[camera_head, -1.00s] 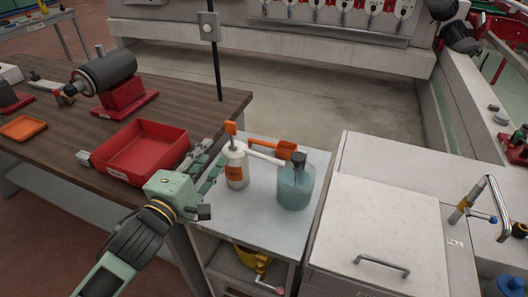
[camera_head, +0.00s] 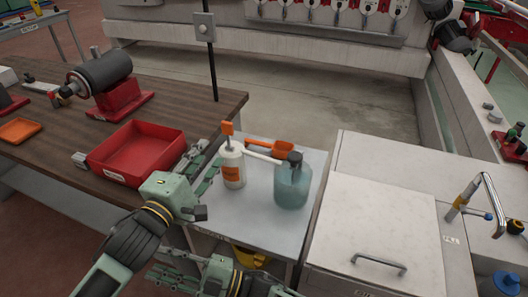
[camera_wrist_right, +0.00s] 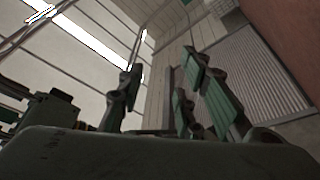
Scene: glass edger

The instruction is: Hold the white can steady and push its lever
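The white can (camera_head: 232,169) stands upright on a small grey cart top. It has an orange label, an orange lever (camera_head: 227,128) on top and a white spout pointing right. My left gripper (camera_head: 207,167) is at the can's left side with its fingers spread. The fingertips are close to the can; I cannot tell whether they touch it. My right gripper (camera_head: 172,271) is low at the bottom of the head view, below the left one, pointing left. Its fingers are apart and empty in the right wrist view (camera_wrist_right: 165,95), which does not show the can.
A blue-green translucent bottle (camera_head: 293,186) with a dark top stands right of the can. An orange scoop (camera_head: 270,147) lies behind it. A red bin (camera_head: 137,152) sits on the wooden bench at left. A white cabinet (camera_head: 372,225) is at right.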

